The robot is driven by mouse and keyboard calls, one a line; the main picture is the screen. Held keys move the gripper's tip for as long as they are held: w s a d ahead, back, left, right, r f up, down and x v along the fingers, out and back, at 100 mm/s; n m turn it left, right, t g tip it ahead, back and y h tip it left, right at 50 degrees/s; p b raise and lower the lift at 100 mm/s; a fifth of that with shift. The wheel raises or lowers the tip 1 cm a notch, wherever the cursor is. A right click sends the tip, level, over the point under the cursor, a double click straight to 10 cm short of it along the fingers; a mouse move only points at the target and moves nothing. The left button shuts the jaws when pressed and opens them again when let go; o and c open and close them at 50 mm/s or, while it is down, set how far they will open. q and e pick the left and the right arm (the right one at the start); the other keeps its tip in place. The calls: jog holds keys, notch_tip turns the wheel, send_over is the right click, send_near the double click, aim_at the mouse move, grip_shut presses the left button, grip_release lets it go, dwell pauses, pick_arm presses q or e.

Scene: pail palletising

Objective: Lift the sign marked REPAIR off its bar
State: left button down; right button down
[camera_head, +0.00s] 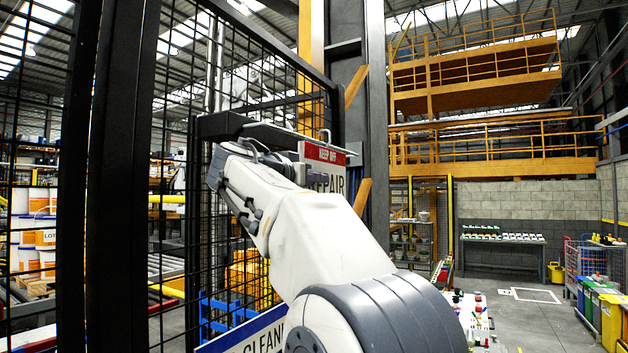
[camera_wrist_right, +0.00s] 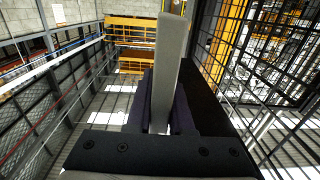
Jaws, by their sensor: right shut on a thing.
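The sign marked REPAIR (camera_head: 326,156), with a red KEEP OFF band on top, hangs upright at the dark bar (camera_head: 275,134) on the mesh fence in the head view. My right arm covers its lower left part. My right gripper (camera_wrist_right: 163,85) is shut on a pale slab in the wrist view, the sign (camera_wrist_right: 171,50) seen edge-on between the dark fingers. In the head view my arm hides most of that grip. I cannot tell whether the sign still touches the bar. My left gripper is not in view.
A dark fence post (camera_head: 118,180) stands close at left. Labelled pails (camera_head: 46,235) stand beyond the mesh. Open floor lies at right.

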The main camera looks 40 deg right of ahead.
jog(key=s+d+b, duration=0.2)
jog(key=s+b, duration=0.2)
jog(key=s, duration=0.2)
jog(key=shift+s+d, duration=0.25)
dwell(0.6)
jog(key=shift+r, duration=0.1)
jog(key=w+p, duration=0.1)
jog(key=w+a+p, duration=0.1)
jog(key=w, duration=0.1)
jog(key=w+a+p, duration=0.1)
jog(key=w, duration=0.1)
jog(key=shift+w, duration=0.1)
dwell(0.3)
